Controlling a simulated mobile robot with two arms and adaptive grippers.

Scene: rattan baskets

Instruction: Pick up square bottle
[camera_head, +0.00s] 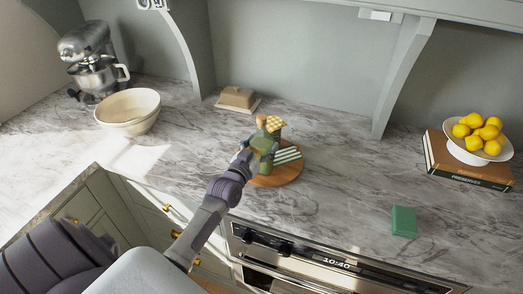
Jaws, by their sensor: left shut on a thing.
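A green bottle with a brown stopper (263,140) stands at the round wooden board (283,176) on the marble counter in the head view. My left gripper (260,156) reaches in from the lower left and is shut on the bottle. Its fingers hide part of the bottle's body. I cannot tell whether the bottle's base touches the board. My right gripper is not in view.
A striped cloth (288,154) and a yellow checked item (275,124) are close beside the bottle. A butter dish (236,98) is behind. A cream bowl (129,110) and mixer (90,60) are left; a green box (403,221) and lemon bowl (479,150) are right.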

